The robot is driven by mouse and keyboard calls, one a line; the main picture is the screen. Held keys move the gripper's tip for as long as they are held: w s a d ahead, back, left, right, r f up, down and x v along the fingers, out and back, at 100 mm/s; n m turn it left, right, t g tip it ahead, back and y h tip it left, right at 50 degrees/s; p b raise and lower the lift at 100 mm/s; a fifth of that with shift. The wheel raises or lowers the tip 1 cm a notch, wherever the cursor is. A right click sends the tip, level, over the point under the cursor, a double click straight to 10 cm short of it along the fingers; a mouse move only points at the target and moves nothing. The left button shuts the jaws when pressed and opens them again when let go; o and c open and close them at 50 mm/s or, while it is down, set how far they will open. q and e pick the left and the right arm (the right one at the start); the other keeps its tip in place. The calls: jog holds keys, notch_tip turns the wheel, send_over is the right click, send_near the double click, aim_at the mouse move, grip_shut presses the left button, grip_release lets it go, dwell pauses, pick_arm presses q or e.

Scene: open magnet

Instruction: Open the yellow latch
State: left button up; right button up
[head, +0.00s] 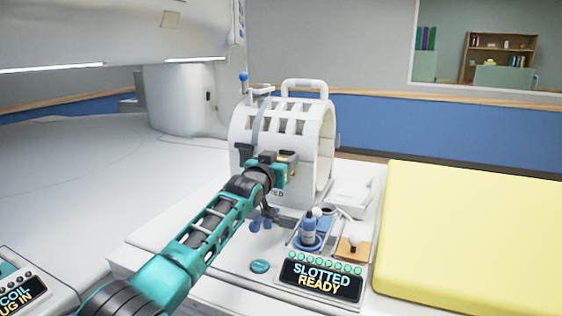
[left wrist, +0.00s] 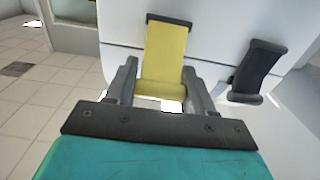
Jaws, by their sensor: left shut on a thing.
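The yellow latch (left wrist: 164,56) shows in the left wrist view on the white wall of the coil, with a dark cap at its top end. In the head view my left gripper (head: 283,162) is at the near side of the white cage-like coil (head: 303,116). The latch is mostly hidden there behind the gripper. In the left wrist view the fingers of my left gripper (left wrist: 160,88) stand on either side of the latch's lower end and are shut on it. My right gripper is not in view.
A dark latch or handle (left wrist: 257,72) sits right of the yellow one. A tray of small items (head: 310,230) and a display reading "SLOTTED READY" (head: 320,280) stand in front of the coil. A yellow pad (head: 475,235) lies to the right.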

pick_arm(q)
grip_shut()
jog(key=shift+s+f+b, duration=0.1)
jog(key=shift+f+b, duration=0.2)
jog(key=shift+b, duration=0.2)
jog(key=b, duration=0.1)
jog(key=f+t+b, duration=0.1)
jog(key=shift+s+a+b, duration=0.1)
jog(key=shift+s+b, duration=0.15)
jog(key=shift+b, duration=0.15)
jog(key=t+b, duration=0.1)
jog(key=b, duration=0.2)
jog(key=t+h+b, duration=0.1)
jog(key=t+b, duration=0.1)
jog(key=b, duration=0.1)
jog(key=s+t+b, duration=0.1)
jog(key=b, duration=0.2)
jog(key=shift+a+f+h+b, duration=0.2)
jog(key=shift+f+h+b, duration=0.1)
jog(key=shift+f+h, duration=0.1)
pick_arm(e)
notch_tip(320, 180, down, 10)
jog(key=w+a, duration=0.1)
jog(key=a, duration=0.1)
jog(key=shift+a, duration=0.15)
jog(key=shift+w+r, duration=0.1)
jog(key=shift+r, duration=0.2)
